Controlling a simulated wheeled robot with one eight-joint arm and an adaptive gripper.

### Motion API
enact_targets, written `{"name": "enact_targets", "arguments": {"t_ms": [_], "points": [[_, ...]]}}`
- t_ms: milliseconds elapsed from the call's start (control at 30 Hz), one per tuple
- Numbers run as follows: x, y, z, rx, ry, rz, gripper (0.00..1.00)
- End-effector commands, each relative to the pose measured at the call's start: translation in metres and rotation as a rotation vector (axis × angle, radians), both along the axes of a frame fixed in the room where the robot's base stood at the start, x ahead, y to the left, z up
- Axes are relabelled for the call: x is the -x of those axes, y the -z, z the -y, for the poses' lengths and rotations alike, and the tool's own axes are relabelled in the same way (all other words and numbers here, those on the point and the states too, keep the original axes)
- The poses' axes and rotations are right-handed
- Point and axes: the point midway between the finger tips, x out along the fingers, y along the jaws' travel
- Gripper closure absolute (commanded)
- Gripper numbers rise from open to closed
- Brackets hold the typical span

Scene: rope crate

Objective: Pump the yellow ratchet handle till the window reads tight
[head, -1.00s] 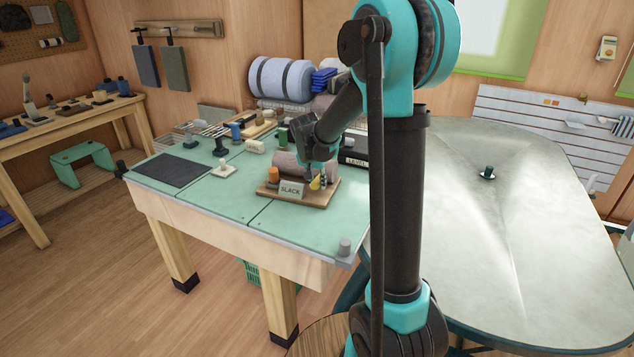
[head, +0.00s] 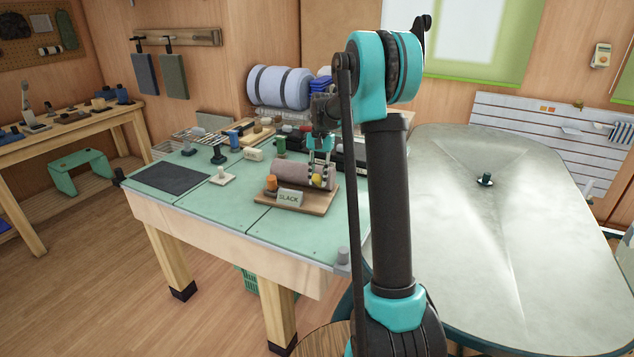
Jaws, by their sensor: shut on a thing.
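The yellow ratchet handle (head: 317,179) shows as a small yellow piece at the right end of a rolled grey-brown bundle (head: 290,174). The bundle lies on a wooden board (head: 318,205) on the green-topped bench. A label plate (head: 289,197) at the board's front reads SLACK. My gripper (head: 320,168) points down over the right end of the bundle. It is shut on the yellow handle, though the contact is small and partly hidden by the fingers. An orange knob (head: 271,183) stands at the board's left.
A large pale table (head: 530,260) stands to the right. The bench's front left is mostly clear.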

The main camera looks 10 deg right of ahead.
Motion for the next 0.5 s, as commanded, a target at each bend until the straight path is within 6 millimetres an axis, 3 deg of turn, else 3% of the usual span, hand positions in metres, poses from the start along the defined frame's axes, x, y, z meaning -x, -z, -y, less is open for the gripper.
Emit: {"name": "enact_targets", "arguments": {"t_ms": [500], "points": [[-0.0081, -0.0032, 0.0043, -0.063, 0.000, -0.116, 1.00]]}}
